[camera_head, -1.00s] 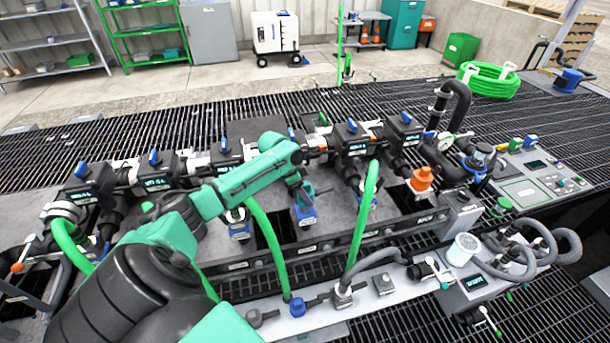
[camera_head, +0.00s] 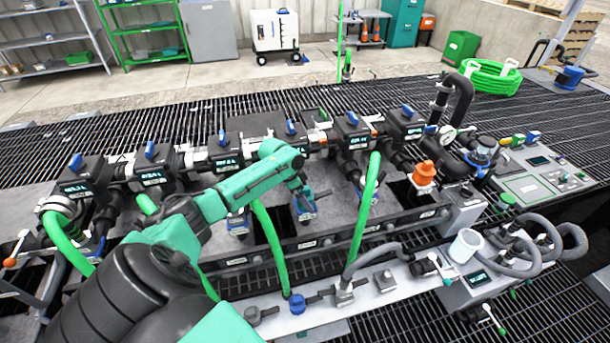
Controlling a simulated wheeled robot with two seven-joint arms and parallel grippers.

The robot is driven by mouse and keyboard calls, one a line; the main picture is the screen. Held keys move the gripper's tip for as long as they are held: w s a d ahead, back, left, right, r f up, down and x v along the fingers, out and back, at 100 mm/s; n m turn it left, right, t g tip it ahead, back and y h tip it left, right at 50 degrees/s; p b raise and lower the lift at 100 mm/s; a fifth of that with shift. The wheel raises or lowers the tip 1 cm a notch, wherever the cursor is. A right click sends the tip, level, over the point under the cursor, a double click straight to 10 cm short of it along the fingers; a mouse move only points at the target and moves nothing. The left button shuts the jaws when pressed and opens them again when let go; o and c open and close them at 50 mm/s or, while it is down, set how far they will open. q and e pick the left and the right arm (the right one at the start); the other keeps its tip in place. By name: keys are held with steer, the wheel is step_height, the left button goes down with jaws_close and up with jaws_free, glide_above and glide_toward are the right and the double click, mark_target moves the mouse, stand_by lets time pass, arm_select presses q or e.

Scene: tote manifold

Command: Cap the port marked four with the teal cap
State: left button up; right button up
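The manifold has a row of black valve blocks with blue handles and small displays, whose numbers I cannot read. My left arm reaches in from the left, and its gripper (camera_head: 303,196) points down at a blue-collared port (camera_head: 304,213), fourth from the left. The gripper is at or just above this port; contact cannot be told. The fingers are small and partly hidden by the wrist. I cannot make out the teal cap apart from my teal arm. My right gripper is out of view.
Green hoses (camera_head: 269,245) rise on both sides of the port. An orange cap (camera_head: 423,173) sits on the far right port. A blue fitting (camera_head: 297,304) stands on the pale front rail (camera_head: 325,316). A white cup (camera_head: 465,246) and grey hoses are at right.

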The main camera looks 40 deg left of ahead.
arm_select(q)
steer(key=v, duration=1.4)
steer(key=shift+s+r, duration=0.15)
steer(key=shift+r, duration=0.1)
steer(key=shift+c, duration=0.3)
